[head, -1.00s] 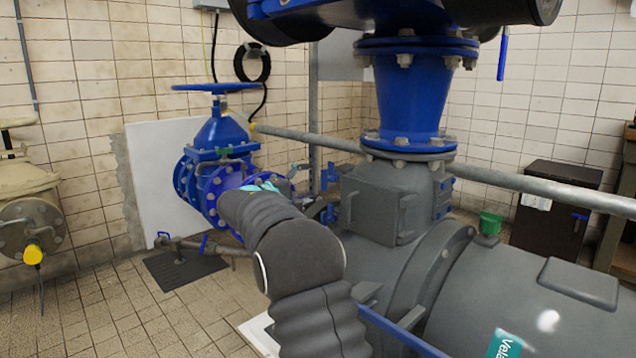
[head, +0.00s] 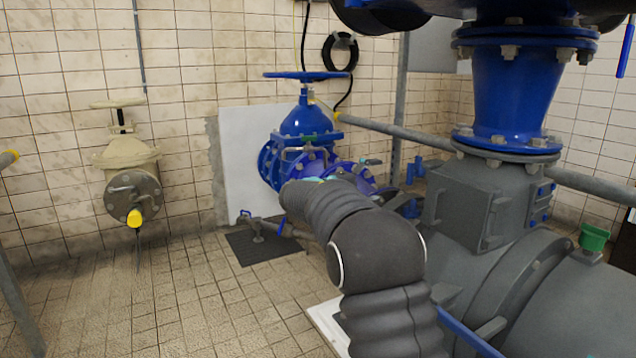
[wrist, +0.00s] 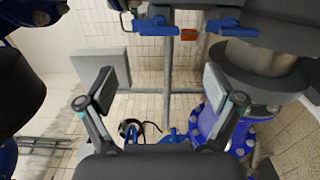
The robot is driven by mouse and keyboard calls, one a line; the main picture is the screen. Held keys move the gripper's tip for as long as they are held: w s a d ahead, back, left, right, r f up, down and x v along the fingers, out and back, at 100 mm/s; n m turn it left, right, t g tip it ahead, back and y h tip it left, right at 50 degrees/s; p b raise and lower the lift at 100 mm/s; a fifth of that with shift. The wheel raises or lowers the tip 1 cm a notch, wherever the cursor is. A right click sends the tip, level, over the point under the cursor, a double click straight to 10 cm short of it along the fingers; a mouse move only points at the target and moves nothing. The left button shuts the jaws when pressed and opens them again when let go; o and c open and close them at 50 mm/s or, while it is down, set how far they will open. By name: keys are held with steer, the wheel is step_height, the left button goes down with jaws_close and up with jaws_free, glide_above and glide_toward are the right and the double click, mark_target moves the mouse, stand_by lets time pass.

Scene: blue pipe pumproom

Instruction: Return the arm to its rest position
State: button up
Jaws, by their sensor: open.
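My gripper (wrist: 163,92) shows in the wrist view with its two fingers spread wide apart and nothing between them. In the head view my dark, ribbed arm reaches forward from the bottom edge, and its far end lies in front of the blue valve (head: 305,140). The fingers cannot be made out in the head view. Part of the blue pipework (wrist: 215,125) shows behind the right finger in the wrist view.
The large grey pump housing (head: 480,215) with its blue pipe (head: 512,95) stands close on the right of my arm. A beige valve (head: 128,165) is on the left wall. Tiled floor (head: 120,285) at the left front is clear.

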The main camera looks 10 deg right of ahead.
steer(key=s+a+f+n+g+y, duration=0.1)
steer(key=s+f+n+g+y, duration=0.2)
steer(key=f, duration=0.9)
steer(key=s+a+f+m+y, duration=0.2)
steer(key=s+f+y, duration=0.3)
steer(key=s, duration=0.5)
steer(key=s+a+r+m+y+p, duration=0.1)
steer(key=s+a+r+y, duration=0.1)
steer(key=s, duration=0.9)
steer(key=s+a+r+m+t+y+p, duration=0.1)
steer(key=s+a+r+m+y, duration=0.1)
steer(key=s, duration=0.9)
steer(key=s+a+r+m+t+y+p, duration=0.1)
steer(key=s+a+y, duration=0.3)
steer(key=s, duration=0.7)
steer(key=shift+s+a+r+m+y, duration=0.15)
steer(key=shift+a+r+m+y, duration=0.2)
steer(key=shift+r+m+y, duration=0.25)
steer(key=shift+f, duration=0.1)
